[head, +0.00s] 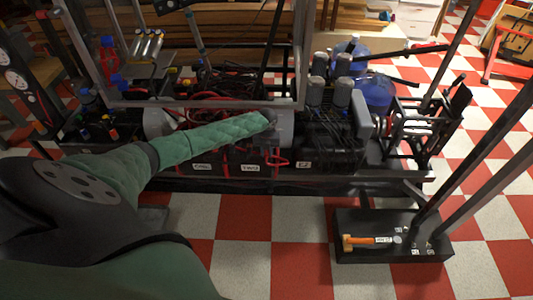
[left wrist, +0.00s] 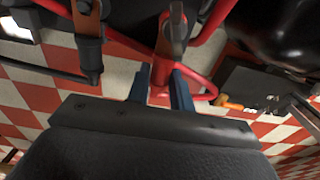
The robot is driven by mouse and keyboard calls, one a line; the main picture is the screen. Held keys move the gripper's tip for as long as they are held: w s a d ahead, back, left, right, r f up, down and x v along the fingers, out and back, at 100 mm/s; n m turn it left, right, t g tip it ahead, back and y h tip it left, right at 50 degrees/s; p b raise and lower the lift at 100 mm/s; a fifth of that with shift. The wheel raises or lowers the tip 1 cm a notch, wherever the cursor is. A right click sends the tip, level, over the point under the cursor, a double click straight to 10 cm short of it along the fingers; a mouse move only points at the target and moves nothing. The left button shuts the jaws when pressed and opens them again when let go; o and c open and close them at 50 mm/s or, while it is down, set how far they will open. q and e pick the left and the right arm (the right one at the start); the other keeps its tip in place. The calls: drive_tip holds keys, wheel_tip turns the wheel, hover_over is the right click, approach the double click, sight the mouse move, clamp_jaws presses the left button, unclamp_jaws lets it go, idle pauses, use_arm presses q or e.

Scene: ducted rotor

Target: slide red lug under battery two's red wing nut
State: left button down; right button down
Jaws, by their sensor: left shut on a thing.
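My left arm reaches in from the left in the head view, and its gripper (head: 272,143) is over the front of the rack by the batteries. In the left wrist view the two blue fingers of my left gripper (left wrist: 161,78) are shut on the red cable (left wrist: 162,68), close to its lug end. A grey metal piece (left wrist: 174,28) stands just beyond the fingers; I cannot tell if it is the lug or part of the terminal. The red cable loops to the right of the gripper. Black batteries with white labels (head: 250,168) sit below. The red wing nut is not clearly visible. My right gripper is out of view.
A brown strap or lead (left wrist: 87,22) hangs at the upper left of the wrist view.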

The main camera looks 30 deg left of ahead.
sight(267, 152)
use_arm(q)
drive_tip(key=shift+w, duration=0.1)
drive_tip(key=c, duration=1.1)
unclamp_jaws()
drive_tip(key=shift+a, duration=0.1)
drive_tip(key=shift+c, duration=0.2)
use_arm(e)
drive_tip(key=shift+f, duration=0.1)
use_arm(q)
wheel_tip(267, 152, up, 7)
drive_tip(key=shift+r, duration=0.4)
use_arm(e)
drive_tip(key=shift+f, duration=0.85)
